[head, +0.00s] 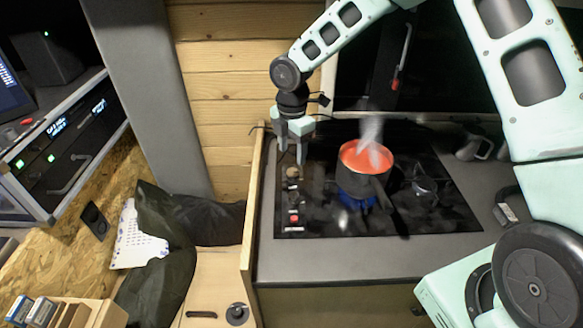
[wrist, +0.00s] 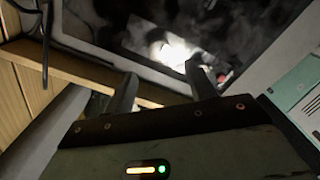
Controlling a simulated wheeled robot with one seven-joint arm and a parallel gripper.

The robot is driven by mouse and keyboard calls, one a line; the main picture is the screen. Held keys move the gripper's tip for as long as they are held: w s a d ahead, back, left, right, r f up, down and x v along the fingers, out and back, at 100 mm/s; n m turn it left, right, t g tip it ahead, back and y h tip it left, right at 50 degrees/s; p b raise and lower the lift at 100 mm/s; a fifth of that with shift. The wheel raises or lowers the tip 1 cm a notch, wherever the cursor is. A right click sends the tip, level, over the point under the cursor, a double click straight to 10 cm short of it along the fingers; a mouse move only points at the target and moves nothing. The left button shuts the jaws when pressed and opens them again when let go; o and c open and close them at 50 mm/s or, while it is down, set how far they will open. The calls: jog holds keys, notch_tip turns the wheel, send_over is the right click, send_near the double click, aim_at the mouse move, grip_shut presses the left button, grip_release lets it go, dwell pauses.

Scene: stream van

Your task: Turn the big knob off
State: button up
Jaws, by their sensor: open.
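The black cooktop (head: 330,222) has a control strip on its left side. A round brownish knob (head: 292,172) sits at the far part of that strip, with smaller dark controls below it and a red control (head: 294,217) near the front. My gripper (head: 291,161) is open and points down, its fingertips close above the round knob; I cannot tell whether they touch it. In the wrist view my gripper (wrist: 161,80) shows spread fingers with nothing visible between them. I cannot make out the knob there.
A wooden partition edge (head: 254,195) runs just left of the cooktop. A grey kettle-like object (head: 474,147) stands at the back right.

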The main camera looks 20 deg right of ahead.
aim_at(292, 172)
notch_tip(292, 172, down, 8)
jog(key=shift+r+p, duration=0.15)
jog(key=shift+p, duration=0.5)
jog(key=c, duration=1)
